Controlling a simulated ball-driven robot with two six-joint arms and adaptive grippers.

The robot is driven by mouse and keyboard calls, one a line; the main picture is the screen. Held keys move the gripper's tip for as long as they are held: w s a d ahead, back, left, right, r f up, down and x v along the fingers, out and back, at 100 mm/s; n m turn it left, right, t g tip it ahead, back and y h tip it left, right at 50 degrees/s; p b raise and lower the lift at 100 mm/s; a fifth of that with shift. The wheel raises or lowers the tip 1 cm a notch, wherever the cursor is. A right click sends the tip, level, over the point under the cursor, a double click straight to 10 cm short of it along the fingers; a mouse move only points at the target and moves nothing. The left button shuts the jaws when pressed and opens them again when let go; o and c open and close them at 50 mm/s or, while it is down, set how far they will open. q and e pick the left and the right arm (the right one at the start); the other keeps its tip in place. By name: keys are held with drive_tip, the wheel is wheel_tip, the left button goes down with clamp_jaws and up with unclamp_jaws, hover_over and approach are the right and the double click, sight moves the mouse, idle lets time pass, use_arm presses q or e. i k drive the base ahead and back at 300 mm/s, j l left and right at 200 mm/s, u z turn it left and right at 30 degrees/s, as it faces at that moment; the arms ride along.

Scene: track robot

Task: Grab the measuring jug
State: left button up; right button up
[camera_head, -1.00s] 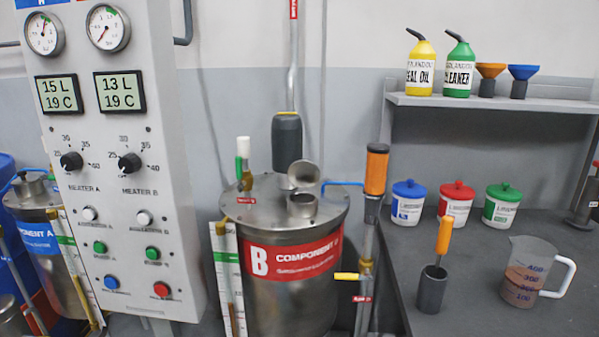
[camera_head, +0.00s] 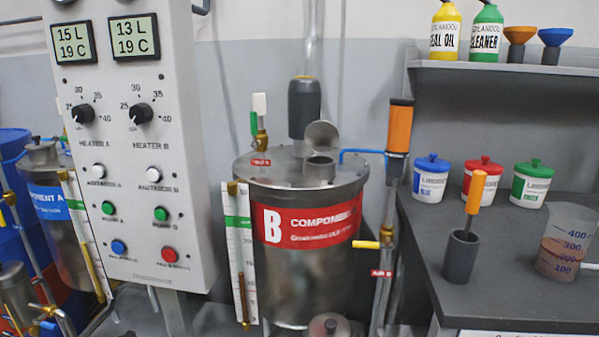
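The measuring jug (camera_head: 566,250) is a clear plastic beaker with blue graduation numbers and a brownish liquid in its lower part. It stands upright on the grey bench at the right edge of the view. Its white handle points right and is mostly cut off by the picture edge. Neither of my grippers is in view.
On the bench (camera_head: 510,300), a dark cup (camera_head: 460,257) with an orange-handled tool stands left of the jug. Blue (camera_head: 430,177), red (camera_head: 482,180) and green (camera_head: 531,184) lidded tubs stand behind. The component B tank (camera_head: 308,270) and control cabinet (camera_head: 140,180) stand left of the bench.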

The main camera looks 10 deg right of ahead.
sight(570, 230)
drive_tip(key=z, duration=1.55)
drive_tip(key=i+l, duration=0.1)
drive_tip(key=l, duration=0.35)
drive_tip(key=i+l, duration=0.15)
drive_tip(key=l, duration=0.3)
drive_tip(key=i+l, duration=0.1)
drive_tip(key=l, duration=0.35)
